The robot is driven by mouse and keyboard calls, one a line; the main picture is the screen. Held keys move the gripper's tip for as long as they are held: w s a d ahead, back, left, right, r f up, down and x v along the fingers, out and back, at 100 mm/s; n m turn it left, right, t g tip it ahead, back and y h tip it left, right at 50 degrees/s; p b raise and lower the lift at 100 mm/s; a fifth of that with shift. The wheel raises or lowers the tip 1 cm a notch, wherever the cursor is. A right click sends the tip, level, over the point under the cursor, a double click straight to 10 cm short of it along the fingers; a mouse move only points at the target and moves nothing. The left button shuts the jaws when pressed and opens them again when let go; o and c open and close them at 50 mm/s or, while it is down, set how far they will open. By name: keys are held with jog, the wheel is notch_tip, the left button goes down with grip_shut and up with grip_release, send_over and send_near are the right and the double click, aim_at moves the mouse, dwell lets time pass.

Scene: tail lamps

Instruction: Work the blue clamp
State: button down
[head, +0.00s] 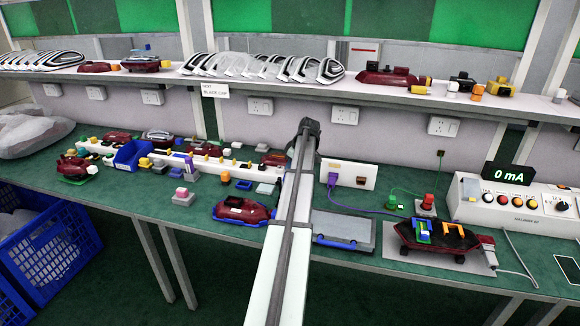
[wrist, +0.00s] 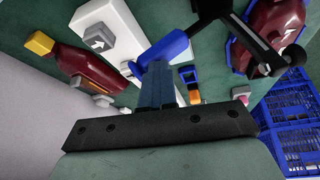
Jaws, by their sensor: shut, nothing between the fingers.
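In the head view my arm rises through the middle, well left of the blue clamp, and the fingers cannot be made out.
The 0 mA display (head: 507,174) and switch box (head: 515,203) stand right of the lamp. A red button (head: 427,200) and purple cable are behind it. A blue bin (head: 132,156) and several small parts crowd the left bench; a blue crate (head: 55,250) stands on the floor.

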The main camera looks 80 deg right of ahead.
jog(key=shift+d+f, duration=0.3)
jog(key=shift+d, duration=0.05)
jog(key=shift+a+r, duration=0.25)
jog(key=shift+r, duration=0.25)
jog(key=a+r, duration=0.1)
jog(key=r, duration=0.1)
jog(key=shift+a+r, duration=0.3)
jog(key=shift+a, duration=0.05)
jog(key=s+d+r, duration=0.3)
jog(key=d+r, duration=0.1)
jog(key=r, duration=0.4)
jog(key=shift+s+d+r, duration=0.2)
jog(key=shift+s+d, duration=0.05)
jog(key=shift+s, duration=0.15)
